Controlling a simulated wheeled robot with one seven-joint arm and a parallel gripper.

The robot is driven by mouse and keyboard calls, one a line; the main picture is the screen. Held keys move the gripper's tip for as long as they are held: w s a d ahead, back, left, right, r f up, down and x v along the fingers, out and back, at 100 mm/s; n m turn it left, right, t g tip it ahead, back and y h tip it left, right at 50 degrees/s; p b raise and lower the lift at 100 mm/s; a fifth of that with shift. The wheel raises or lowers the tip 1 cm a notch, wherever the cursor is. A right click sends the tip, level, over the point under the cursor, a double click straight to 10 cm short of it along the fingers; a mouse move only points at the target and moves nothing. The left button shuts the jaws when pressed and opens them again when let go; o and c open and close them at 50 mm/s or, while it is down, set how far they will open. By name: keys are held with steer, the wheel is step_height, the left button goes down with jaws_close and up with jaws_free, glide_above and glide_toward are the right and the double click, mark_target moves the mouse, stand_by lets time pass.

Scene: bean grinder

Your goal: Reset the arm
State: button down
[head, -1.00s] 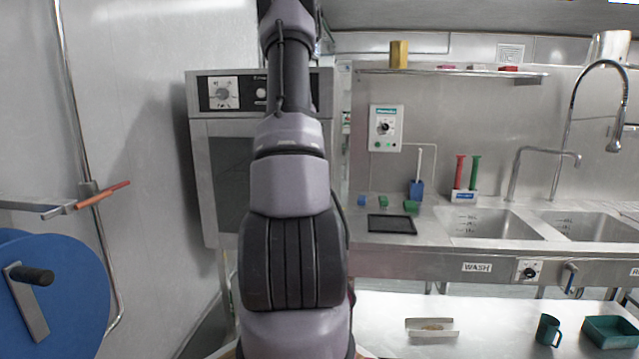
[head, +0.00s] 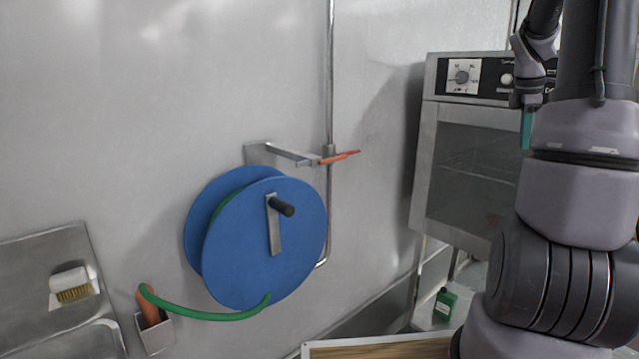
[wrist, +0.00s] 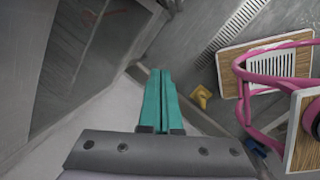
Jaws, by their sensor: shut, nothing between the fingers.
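My gripper (head: 527,128) shows at the right of the head view, its teal fingers pointing down in front of the oven. In the wrist view the two teal fingers (wrist: 161,100) lie side by side, shut and empty. My arm is folded up at the right edge of the head view and hides part of the oven. No object touches the fingers in either view.
A blue hose reel (head: 265,245) with green hose hangs on the wall. The oven (head: 465,170) stands behind my arm. A brush (head: 73,284) sits at far left. The wrist view shows a pink tubular frame (wrist: 245,95) and a small yellow object (wrist: 202,96).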

steer(key=s+a+r+m+t, duration=0.2)
steer(key=a+r+m, duration=0.25)
steer(key=a, duration=0.65)
steer(key=s+a+r+m+t+y, duration=0.1)
steer(key=s+a+m+t+y, duration=0.1)
steer(key=s+a+m, duration=0.4)
steer(key=s+a+r+m+t+y, duration=0.1)
steer(key=s+a+r+m+y, duration=0.1)
steer(key=s+a+m, duration=0.5)
steer(key=s+a, duration=0.4)
steer(key=a, duration=0.5)
steer(key=shift+s+a+t, duration=0.15)
steer(key=shift+a+t, duration=0.15)
steer(key=shift+t, duration=0.1)
